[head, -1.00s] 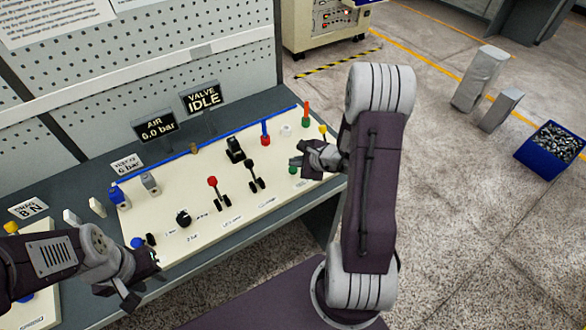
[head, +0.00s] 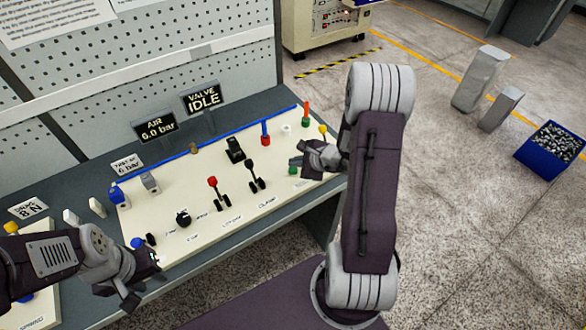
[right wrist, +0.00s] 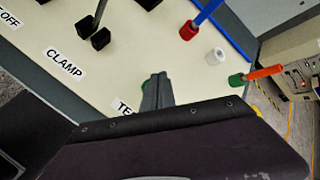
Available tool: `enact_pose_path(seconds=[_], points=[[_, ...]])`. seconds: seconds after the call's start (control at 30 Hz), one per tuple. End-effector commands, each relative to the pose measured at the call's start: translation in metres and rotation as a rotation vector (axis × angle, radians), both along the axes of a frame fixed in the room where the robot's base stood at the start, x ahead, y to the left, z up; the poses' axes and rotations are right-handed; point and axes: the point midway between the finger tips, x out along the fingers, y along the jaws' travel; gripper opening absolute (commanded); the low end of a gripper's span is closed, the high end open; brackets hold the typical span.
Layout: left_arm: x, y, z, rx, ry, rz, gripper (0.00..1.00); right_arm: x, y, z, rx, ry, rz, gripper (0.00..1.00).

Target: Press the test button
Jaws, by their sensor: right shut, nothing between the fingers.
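The green test button (right wrist: 146,86) shows only in part in the right wrist view, mostly hidden behind my right gripper's fingers. A label starting "TE" lies beside it. In the head view a green spot (head: 294,169) shows at the panel's right end beside my right gripper (head: 304,159). My right gripper is shut and empty, its fingertips (right wrist: 157,90) over or at the button; I cannot tell if they touch it. My left gripper (head: 146,279) is at the panel's lower left front; its finger opening is unclear.
The cream panel (head: 200,165) carries several levers. A red-and-blue lever (head: 265,133), a white knob (head: 286,128) and a red-and-green lever (head: 306,113) stand near the right gripper.

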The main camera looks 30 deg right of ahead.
Motion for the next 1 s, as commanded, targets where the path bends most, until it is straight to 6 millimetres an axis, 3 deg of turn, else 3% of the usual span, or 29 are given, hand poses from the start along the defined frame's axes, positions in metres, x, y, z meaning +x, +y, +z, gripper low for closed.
enact_pose_path(seconds=[0.27, 0.6, 1.0], points=[[0.000, 0.000, -0.001, 0.000, 0.000, 0.000, 0.36, 0.000, 0.000, -0.001, 0.000, 0.000, 0.000, 0.00], [0.000, 0.000, -0.016, 0.000, 0.000, 0.000, 0.36, 0.000, 0.000, -0.010, 0.000, 0.000, 0.000, 0.00], [0.000, 0.000, -0.016, 0.000, 0.000, 0.000, 0.36, 0.000, 0.000, -0.009, 0.000, 0.000, 0.000, 0.00]])
